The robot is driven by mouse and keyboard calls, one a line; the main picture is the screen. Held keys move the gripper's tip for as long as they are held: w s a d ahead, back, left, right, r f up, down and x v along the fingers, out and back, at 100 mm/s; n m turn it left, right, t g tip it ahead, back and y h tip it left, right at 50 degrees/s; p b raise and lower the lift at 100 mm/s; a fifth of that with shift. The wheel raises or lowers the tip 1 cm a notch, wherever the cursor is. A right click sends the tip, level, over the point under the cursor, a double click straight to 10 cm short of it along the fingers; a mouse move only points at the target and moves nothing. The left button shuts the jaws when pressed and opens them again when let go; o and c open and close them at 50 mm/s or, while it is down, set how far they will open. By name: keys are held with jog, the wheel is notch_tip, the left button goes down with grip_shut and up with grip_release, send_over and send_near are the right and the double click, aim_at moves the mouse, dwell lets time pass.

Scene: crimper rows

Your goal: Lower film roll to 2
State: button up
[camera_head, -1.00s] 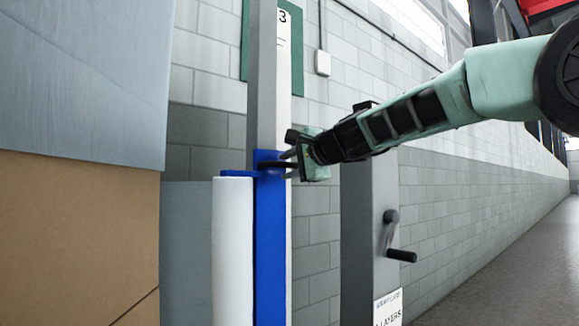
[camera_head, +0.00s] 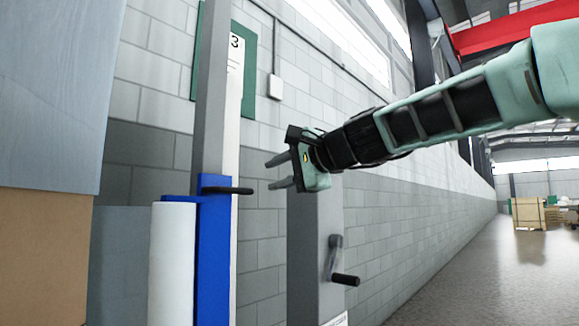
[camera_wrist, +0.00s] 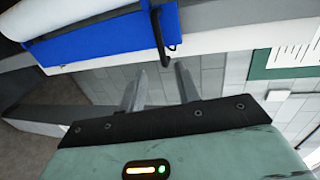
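The white film roll (camera_head: 172,262) stands upright on a blue carriage (camera_head: 213,255), on a grey mast (camera_head: 210,90). A black handle (camera_head: 228,190) sticks out from the carriage's top. My gripper (camera_head: 272,173) is to the right of the handle, apart from it, with its two fingers spread and nothing between them. In the wrist view, the roll (camera_wrist: 60,15), carriage (camera_wrist: 110,42) and black handle (camera_wrist: 173,35) lie beyond my open fingers (camera_wrist: 160,72). A scale with a 3 (camera_head: 236,42) shows behind the mast; its 2 is not visible.
A grey post with a crank (camera_head: 340,270) stands just right of the mast, below my gripper. A large carton (camera_head: 45,240) with a grey-blue sheet (camera_head: 55,90) fills the left. A block wall runs behind. The floor at right is open, with crates (camera_head: 528,213) far off.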

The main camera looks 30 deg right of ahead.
jog(key=b+v, duration=0.3)
jog(key=b, duration=0.5)
dwell(0.5)
